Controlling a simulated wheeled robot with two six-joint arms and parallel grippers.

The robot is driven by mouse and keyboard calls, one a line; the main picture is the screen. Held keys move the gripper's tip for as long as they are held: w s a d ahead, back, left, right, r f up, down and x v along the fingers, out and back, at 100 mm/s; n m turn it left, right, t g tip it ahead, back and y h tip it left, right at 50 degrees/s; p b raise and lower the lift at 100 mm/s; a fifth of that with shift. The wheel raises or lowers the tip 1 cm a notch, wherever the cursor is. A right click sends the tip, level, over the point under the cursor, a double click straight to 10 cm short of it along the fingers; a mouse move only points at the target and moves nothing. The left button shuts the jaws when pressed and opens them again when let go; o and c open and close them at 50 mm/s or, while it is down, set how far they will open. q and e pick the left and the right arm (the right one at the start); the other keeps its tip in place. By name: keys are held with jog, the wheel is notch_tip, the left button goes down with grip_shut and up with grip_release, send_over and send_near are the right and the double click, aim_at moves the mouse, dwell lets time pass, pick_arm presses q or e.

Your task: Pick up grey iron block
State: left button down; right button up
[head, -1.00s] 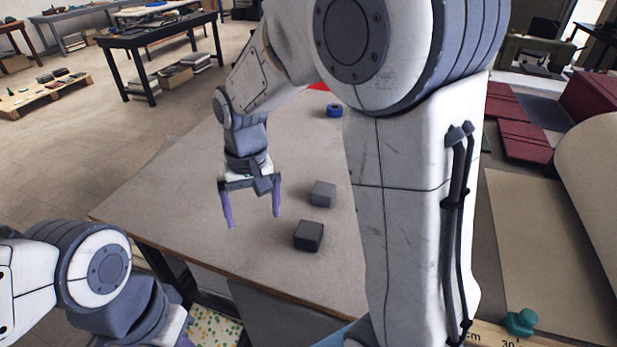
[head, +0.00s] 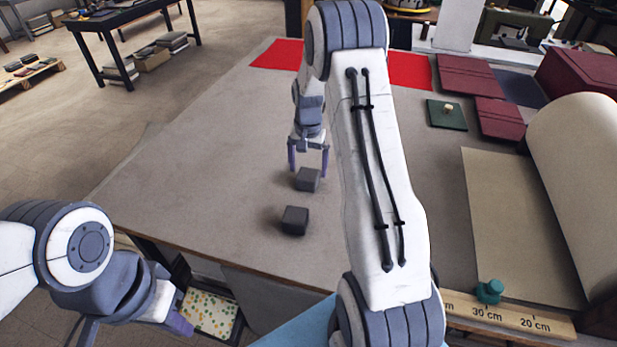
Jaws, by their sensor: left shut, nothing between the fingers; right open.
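Two small dark grey blocks lie on the table (head: 200,150). The farther block (head: 307,181) looks slightly lighter; the nearer block (head: 295,221) is darker. I cannot tell from looks alone which is iron. My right gripper (head: 308,172) is open, pointing down, with its purple fingers to either side of the farther block in the picture. Whether they are around it or just behind it is unclear, and no grip shows. My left gripper (head: 180,322) is shut and empty, low at the left, off the table's front edge.
Red cloth (head: 408,70) lies at the back of the table, partly behind my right arm. Dark red covers (head: 470,75), a green piece (head: 447,114), a large beige roll (head: 580,170) and a ruler (head: 520,318) with a teal knob (head: 489,291) are at right. The table's left half is clear.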

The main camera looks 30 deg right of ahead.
aim_at(308, 173)
notch_tip(308, 173, down, 4)
jog(key=shift+w+f+p, duration=0.1)
jog(key=shift+f+p, duration=0.1)
jog(key=shift+p, duration=0.4)
grip_shut()
jog(key=shift+r, duration=0.1)
